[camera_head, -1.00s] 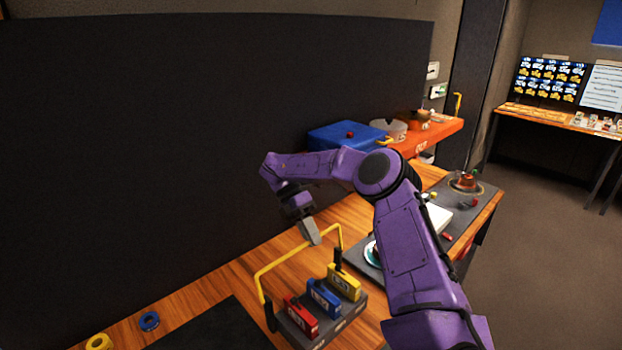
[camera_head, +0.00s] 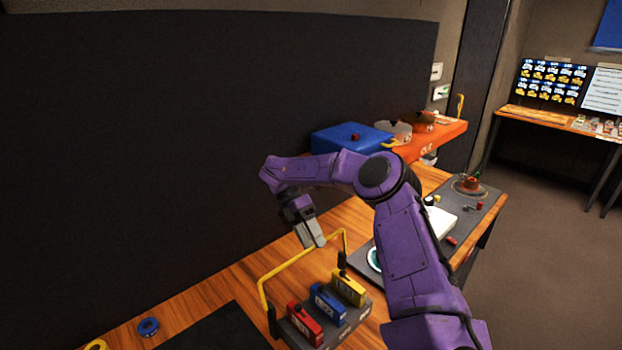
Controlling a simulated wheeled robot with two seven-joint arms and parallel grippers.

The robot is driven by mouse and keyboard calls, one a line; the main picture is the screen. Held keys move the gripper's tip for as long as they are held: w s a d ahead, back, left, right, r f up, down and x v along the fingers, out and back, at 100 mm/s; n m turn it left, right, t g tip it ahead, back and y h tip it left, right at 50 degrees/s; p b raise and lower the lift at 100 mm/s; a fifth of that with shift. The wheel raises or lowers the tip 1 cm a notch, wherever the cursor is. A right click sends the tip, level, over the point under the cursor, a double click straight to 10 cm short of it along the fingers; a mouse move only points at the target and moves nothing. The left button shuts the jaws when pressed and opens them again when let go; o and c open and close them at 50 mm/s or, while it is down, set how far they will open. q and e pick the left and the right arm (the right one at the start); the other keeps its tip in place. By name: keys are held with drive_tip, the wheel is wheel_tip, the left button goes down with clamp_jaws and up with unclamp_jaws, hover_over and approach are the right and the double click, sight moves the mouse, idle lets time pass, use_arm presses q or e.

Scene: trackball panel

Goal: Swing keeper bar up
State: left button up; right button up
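The yellow keeper bar (camera_head: 285,264) is a bent rod hinged on two black posts at the ends of a grey block (camera_head: 356,312). It slants up and back behind the block. Three blocks with labels stand in the grey block: red (camera_head: 305,324), blue (camera_head: 327,304) and yellow (camera_head: 348,287). My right gripper (camera_head: 316,240) is at the top stretch of the bar, near its far end. Its grey fingers look close together; I cannot tell whether they grip the bar or only touch it. My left gripper is not in view.
A blue box (camera_head: 350,138) and an orange shelf (camera_head: 432,141) stand behind my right arm. A dark mat with a white item (camera_head: 440,222) lies right of the block. A blue ring (camera_head: 149,327) and a yellow ring (camera_head: 95,345) lie at the lower left.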

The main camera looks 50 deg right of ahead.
drive_tip(key=shift+s, duration=0.15)
idle(0.4)
drive_tip(key=p+v, duration=0.1)
drive_tip(key=v, duration=0.6)
drive_tip(key=shift+w+r, duration=0.2)
drive_tip(key=shift+r, duration=0.05)
drive_tip(key=shift+w+f, duration=0.1)
